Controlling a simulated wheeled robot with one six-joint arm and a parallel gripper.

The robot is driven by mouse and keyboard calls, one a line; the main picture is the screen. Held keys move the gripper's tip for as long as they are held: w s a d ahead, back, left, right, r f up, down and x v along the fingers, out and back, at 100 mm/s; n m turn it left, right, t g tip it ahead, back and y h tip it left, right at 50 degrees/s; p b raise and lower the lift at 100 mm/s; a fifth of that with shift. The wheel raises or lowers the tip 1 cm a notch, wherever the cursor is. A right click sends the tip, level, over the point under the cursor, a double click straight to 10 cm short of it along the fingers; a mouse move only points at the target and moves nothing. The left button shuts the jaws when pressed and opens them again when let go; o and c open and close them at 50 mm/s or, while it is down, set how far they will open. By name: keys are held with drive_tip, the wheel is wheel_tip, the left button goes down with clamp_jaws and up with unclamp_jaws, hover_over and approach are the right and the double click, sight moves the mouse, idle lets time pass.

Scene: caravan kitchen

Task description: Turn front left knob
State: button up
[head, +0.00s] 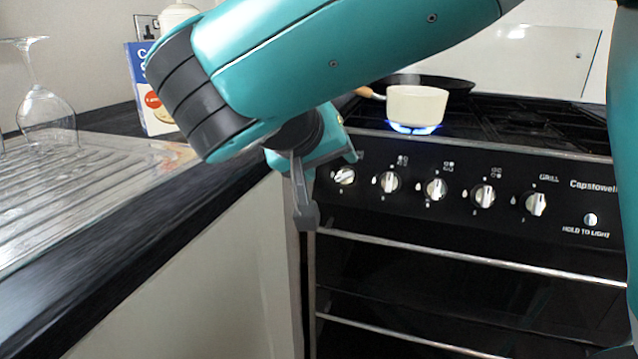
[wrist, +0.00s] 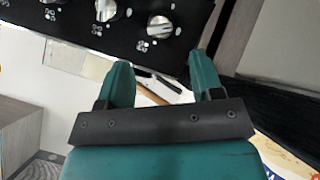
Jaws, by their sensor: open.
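A row of silver knobs runs along the black front panel of the cooker (head: 460,245). The leftmost knob (head: 344,175) is tilted, while the second knob (head: 389,181) stands nearly upright. In the wrist view a round silver knob (wrist: 160,27), the rightmost one seen there, lies just beyond the fingertips, with a second knob (wrist: 105,10) to its left. My gripper (wrist: 160,72) is open, with its two teal fingers apart and nothing between them. In the head view my gripper (head: 345,155) is beside the leftmost knob, partly hidden by my arm; contact cannot be told.
A cream pan (head: 416,106) sits over a blue flame (head: 414,128) on the hob, with a dark frying pan (head: 455,84) behind. A towel rail (head: 470,257) crosses below the knobs. The counter with a ridged drainer (head: 90,190) and upturned glass (head: 46,115) is at left.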

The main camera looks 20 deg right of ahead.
sight(343, 174)
drive_tip(key=b+x, duration=0.1)
drive_tip(key=x, duration=0.6)
drive_tip(key=shift+w+d+f+b, duration=0.2)
drive_tip(key=shift+f+b, duration=0.1)
drive_tip(key=shift+b, duration=0.1)
drive_tip(key=c, duration=0.9)
